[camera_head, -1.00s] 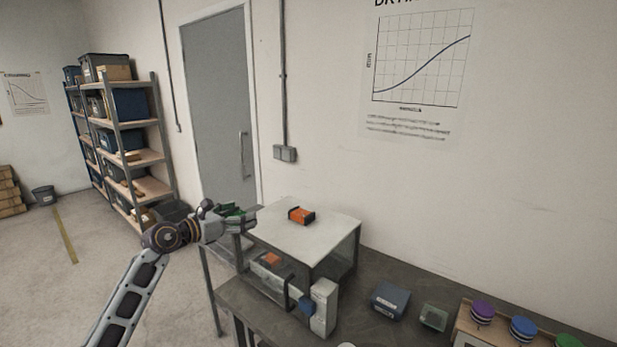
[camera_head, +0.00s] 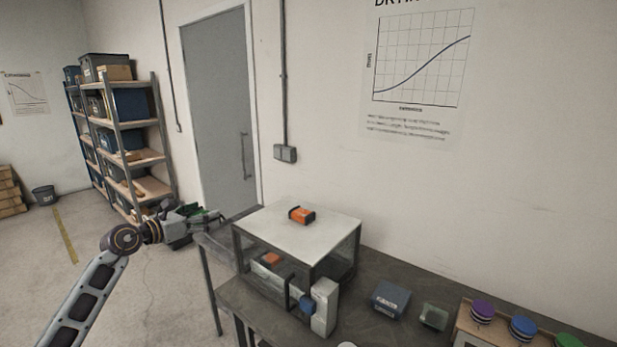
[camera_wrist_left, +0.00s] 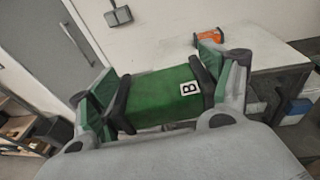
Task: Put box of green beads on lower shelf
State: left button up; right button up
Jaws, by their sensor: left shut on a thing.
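My left gripper (camera_head: 208,216) is to the left of the white-topped cabinet, apart from it. In the left wrist view my left gripper (camera_wrist_left: 163,91) is shut on a green box (camera_wrist_left: 158,100) with a white label marked "B"; one finger is on each end. In the head view the box is mostly hidden by the gripper. The cabinet (camera_head: 328,228) has clear sides and a dark frame. Inside it, low down, sits an orange item (camera_head: 271,259); an orange and black box (camera_head: 301,215) lies on its top. My right gripper is not in view.
The cabinet stands on a dark bench (camera_head: 372,335). A blue box (camera_head: 391,299), a small green container (camera_head: 433,316) and a rack of coloured spools (camera_head: 482,311) are to its right. A tall shelf unit (camera_head: 127,140) stands at the left. The floor between is clear.

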pick_arm(q)
jog(key=s+a+r+n+t+y, duration=0.1)
jog(key=s+a+r+n+y, duration=0.15)
jog(key=a, duration=0.85)
jog(key=s+d+f+m+g+h, duration=0.1)
jog(key=s+d+f+m+h, duration=0.35)
jog(key=d+f, duration=0.8)
jog(key=s+f+n+t+y, duration=0.1)
jog(key=s+f+n+y, duration=0.3)
jog(key=s+f, duration=1.2)
jog(key=shift+s+f+n+t+y, duration=0.3)
jog(key=shift+s+f+t+y, duration=0.1)
jog(key=shift+f+y, duration=0.25)
jog(key=shift+s+a+f, duration=0.1)
jog(key=shift+s+f, duration=0.2)
jog(key=shift+s, duration=0.05)
jog(key=shift+d+f+y, duration=0.1)
jog(key=shift+d+y, duration=0.25)
jog(key=shift+d, duration=0.05)
jog(key=d+n+y, duration=0.3)
jog(key=d+y, duration=0.1)
jog(key=d, duration=0.3)
jog(key=shift+d+n+t, duration=0.3)
jog(key=shift+d, duration=0.1)
